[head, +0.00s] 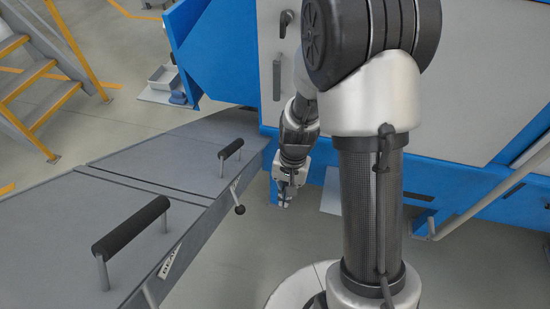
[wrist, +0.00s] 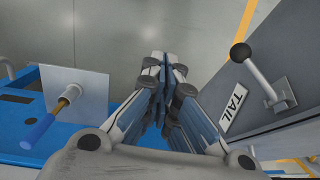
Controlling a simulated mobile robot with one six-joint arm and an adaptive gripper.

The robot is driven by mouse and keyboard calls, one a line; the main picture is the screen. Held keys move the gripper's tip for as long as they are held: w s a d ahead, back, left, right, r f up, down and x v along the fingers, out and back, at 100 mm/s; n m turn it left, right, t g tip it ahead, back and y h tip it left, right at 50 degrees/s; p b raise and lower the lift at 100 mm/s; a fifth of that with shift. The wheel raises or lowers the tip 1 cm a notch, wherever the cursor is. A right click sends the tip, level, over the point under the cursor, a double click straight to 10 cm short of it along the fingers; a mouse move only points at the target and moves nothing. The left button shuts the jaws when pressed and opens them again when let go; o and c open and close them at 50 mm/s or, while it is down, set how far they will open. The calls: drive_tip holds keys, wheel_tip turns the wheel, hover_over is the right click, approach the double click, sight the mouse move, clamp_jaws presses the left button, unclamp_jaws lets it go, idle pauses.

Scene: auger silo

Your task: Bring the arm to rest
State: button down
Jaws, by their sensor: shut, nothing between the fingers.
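My gripper (head: 285,198) hangs at the end of my arm in the head view, in front of the blue and white machine and just right of the grey trough cover. In the wrist view my gripper (wrist: 166,62) is shut, its fingertips together with nothing between them. It is apart from everything around it. My arm stands upright and bent in the middle of the head view and hides part of the machine.
A ball-ended lever (head: 239,208) sits on the trough side, close left of my gripper; the wrist view shows its black knob (wrist: 240,52) beside a TAIL label (wrist: 234,111). Black bar handles (head: 131,226) stand on the grey cover (head: 60,220). A blue-handled tool (wrist: 45,127) is at a pale plate. Yellow stairs (head: 35,75) stand left.

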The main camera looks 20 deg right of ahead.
wheel_tip(320, 180, up, 9)
drive_tip(key=n+t, duration=0.1)
drive_tip(key=n, duration=0.1)
drive_tip(key=s+a+r+n+t+h, duration=0.1)
drive_tip(key=s+r+n+t, duration=0.3)
drive_tip(key=s+r, duration=1)
wheel_tip(320, 180, up, 4)
drive_tip(key=shift+s+a+n, duration=0.2)
drive_tip(key=shift+a+n, duration=0.05)
drive_tip(key=shift+n, duration=0.05)
